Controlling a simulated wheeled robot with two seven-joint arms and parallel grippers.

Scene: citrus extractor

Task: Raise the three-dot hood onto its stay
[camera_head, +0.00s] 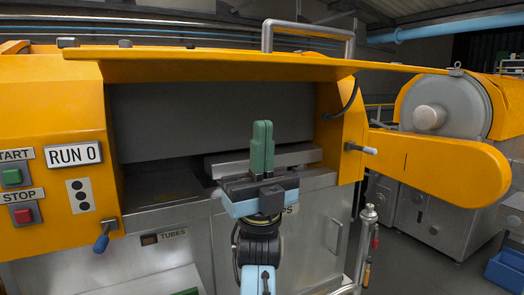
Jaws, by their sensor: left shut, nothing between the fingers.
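The orange hood (210,66) stands raised above the dark opening of the machine, nearly edge-on to me, with a grey bar handle (308,38) on top. A plate with three dots (80,196) is on the orange housing at the left. I cannot make out the stay for certain or tell whether the hood rests on it; a thin dark curved piece (343,104) shows under the hood's right part. My left gripper (262,124) has its green fingers shut and pointing up, empty, in front of the opening and below the hood, apart from it. My right gripper is out of view.
START (12,177) and STOP (23,215) buttons, a RUN 0 sign (74,153) and a blue-handled lever (103,240) are at the left. An orange arm-shaped guard (440,165) juts out at the right. A steel post (366,240) stands below it.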

